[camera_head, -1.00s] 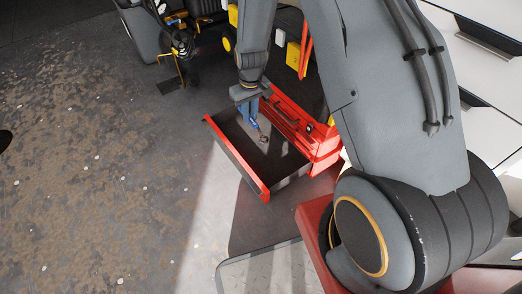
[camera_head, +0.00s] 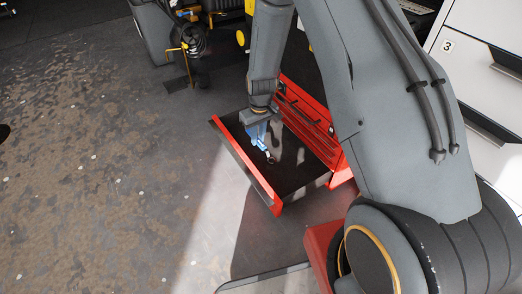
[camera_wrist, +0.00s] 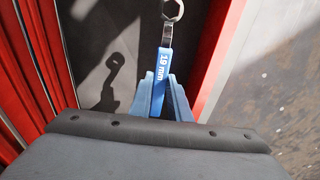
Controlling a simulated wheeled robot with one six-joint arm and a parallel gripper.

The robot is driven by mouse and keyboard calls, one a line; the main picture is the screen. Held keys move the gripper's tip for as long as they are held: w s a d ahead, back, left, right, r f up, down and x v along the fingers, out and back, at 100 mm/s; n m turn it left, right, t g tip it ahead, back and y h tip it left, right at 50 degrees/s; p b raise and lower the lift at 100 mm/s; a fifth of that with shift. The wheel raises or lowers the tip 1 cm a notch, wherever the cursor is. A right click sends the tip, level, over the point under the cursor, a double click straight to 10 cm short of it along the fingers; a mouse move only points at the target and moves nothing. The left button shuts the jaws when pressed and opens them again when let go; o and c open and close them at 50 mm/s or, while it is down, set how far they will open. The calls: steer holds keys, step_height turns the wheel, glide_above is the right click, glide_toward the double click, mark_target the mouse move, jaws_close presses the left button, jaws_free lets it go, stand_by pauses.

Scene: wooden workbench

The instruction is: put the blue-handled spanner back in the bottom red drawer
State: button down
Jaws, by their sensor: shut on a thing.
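The blue-handled spanner (camera_wrist: 165,62) is marked "19 mm" and has a silver ring end. It also shows in the head view (camera_head: 262,145). My gripper (camera_wrist: 161,92) is shut on its blue handle; in the head view my gripper (camera_head: 258,130) is over the open red drawer (camera_head: 263,188), near its left side. The drawer's dark floor looks empty, and the spanner's shadow falls on it, apart from the spanner in the wrist view. The spanner's lower handle is hidden between the blue fingers.
The red tool chest (camera_head: 305,110) stands behind the drawer, with shut drawers above. White numbered cabinets (camera_head: 485,70) stand at the right. Dark equipment with a yellow stand (camera_head: 186,60) is at the upper left. The stained floor (camera_head: 90,170) at the left is clear.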

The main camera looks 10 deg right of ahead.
steer(key=shift+f+b, duration=1.4)
steer(key=shift+f, duration=1.5)
steer(key=shift+f, duration=0.1)
steer(key=c, duration=1.7)
jaws_free()
steer(key=shift+o, duration=0.2)
